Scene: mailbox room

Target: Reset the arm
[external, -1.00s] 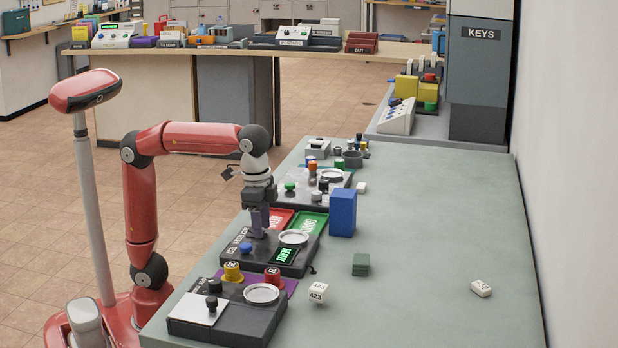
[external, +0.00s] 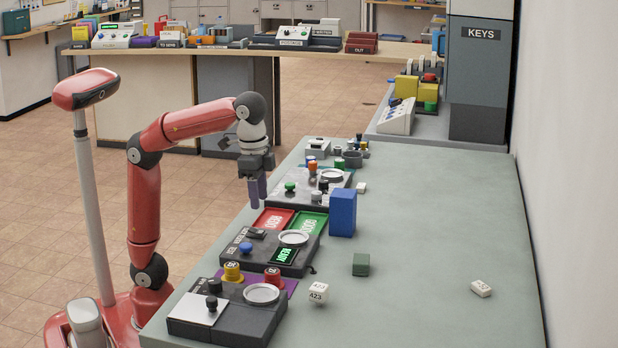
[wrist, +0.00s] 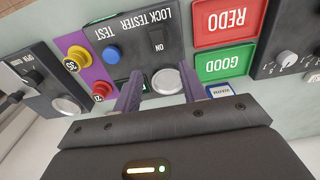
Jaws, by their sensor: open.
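My gripper (external: 257,190) hangs pointing down above the near-left side of the green table (external: 430,240). It is open and empty, and its two purple fingers (wrist: 160,95) stand apart in the wrist view. Below it are the red REDO tray (external: 273,220) and the green GOOD tray (external: 307,224). The black lock tester (external: 262,258) has a blue button, a round pale dish and a lit green display. In the wrist view, the lock tester (wrist: 140,45) lies ahead of the fingers, with REDO and GOOD at the right.
A blue box (external: 342,213) stands right of the trays. A yellow knob (external: 233,271) and a red knob (external: 272,277) stand on a purple pad near another black device (external: 230,318). White tagged blocks (external: 318,293) and a green block (external: 361,264) lie on the table. The table's right side is mostly clear.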

